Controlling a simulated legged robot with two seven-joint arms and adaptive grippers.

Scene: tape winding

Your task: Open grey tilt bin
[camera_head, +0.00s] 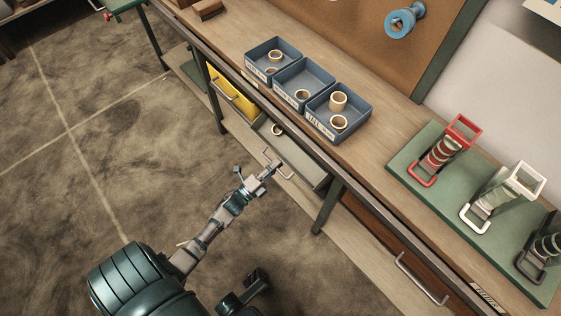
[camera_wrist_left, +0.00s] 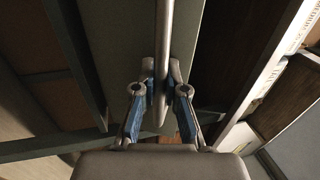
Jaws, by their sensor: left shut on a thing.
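The grey tilt bin (camera_head: 293,155) sits under the bench, right of the yellow bin, and its front leans outward with its top open. A tape roll (camera_head: 277,130) shows inside it. My left gripper (camera_head: 272,167) is at the bin's front, shut on its metal bar handle. In the left wrist view the handle (camera_wrist_left: 162,45) runs between the two fingers of my left gripper (camera_wrist_left: 160,82), with the grey bin front (camera_wrist_left: 115,40) behind. A dark part of my right arm shows at the bottom of the head view; its finger state is unclear.
The yellow bin (camera_head: 236,98) is beside the grey one, and a brown drawer (camera_head: 385,235) with a handle is to the right. Blue trays (camera_head: 321,128) with tape rolls and a green board (camera_head: 407,163) with dispensers stand on the bench (camera_head: 371,153). The floor at left is clear.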

